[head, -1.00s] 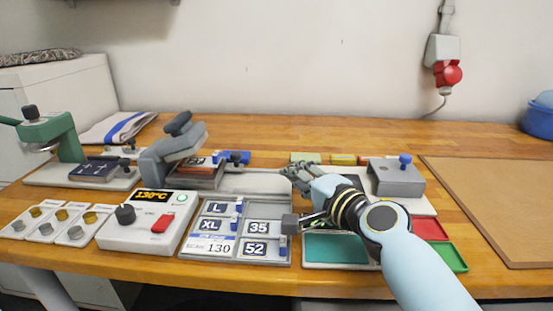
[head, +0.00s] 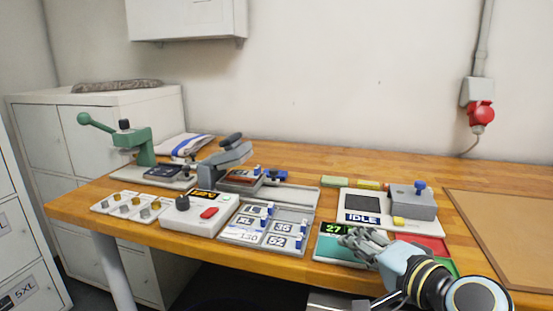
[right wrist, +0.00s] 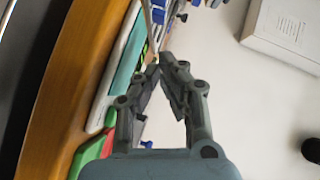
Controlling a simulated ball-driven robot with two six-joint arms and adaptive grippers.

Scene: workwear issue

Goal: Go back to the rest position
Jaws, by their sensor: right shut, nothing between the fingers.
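My right gripper (head: 362,242) is at the front right of the workbench, in front of the grey device with the IDLE display (head: 362,218). It hides part of the teal pad (head: 338,252) with the 27 readout. In the right wrist view its two fingers (right wrist: 161,62) meet at the tips, with nothing between them. My left gripper is in neither view.
A control box (head: 200,215) with a red switch, a tray of size tags (head: 312,214), a grey press (head: 226,153) and a green lever press (head: 138,144) stand on the wooden bench (head: 300,156). A brown mat (head: 500,222) lies at right. Cabinets stand at left.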

